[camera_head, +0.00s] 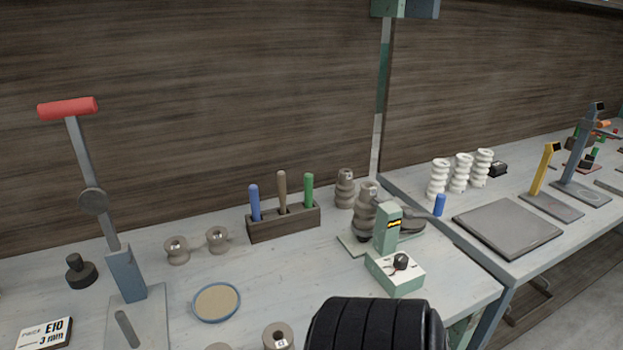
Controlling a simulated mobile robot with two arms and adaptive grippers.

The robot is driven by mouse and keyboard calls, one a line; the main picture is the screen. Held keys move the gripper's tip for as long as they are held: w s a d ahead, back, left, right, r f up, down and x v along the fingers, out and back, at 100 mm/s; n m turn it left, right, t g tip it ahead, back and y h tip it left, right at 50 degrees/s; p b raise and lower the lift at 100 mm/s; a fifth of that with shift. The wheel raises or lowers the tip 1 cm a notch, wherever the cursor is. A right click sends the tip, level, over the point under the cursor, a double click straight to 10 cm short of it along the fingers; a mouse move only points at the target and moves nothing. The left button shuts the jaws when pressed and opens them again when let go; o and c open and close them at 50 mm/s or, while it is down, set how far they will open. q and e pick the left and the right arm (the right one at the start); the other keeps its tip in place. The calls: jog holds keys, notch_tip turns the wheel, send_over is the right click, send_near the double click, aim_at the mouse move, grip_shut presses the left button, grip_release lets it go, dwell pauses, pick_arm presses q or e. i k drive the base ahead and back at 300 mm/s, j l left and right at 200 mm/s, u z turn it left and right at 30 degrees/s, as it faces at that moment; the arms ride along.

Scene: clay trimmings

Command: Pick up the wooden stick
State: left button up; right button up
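A brown wooden stick (282,188) stands upright in the middle of a dark wooden holder (285,229) on the left bench. A blue-handled tool (254,203) stands to its left and a green-handled tool (308,190) to its right in the same holder. The stick's lower end is hidden in the holder. Neither gripper can be made out in the head view.
A lever press with a red handle (68,108) stands at the left. Two spools, a round dish (216,302) and a label block (43,333) lie on the bench. A green device (394,272) stands right of the holder. Bare bench lies before the holder.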

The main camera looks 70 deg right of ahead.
aim_at(282, 174)
jog(key=i+l+z, duration=0.1)
jog(key=z, duration=1.95)
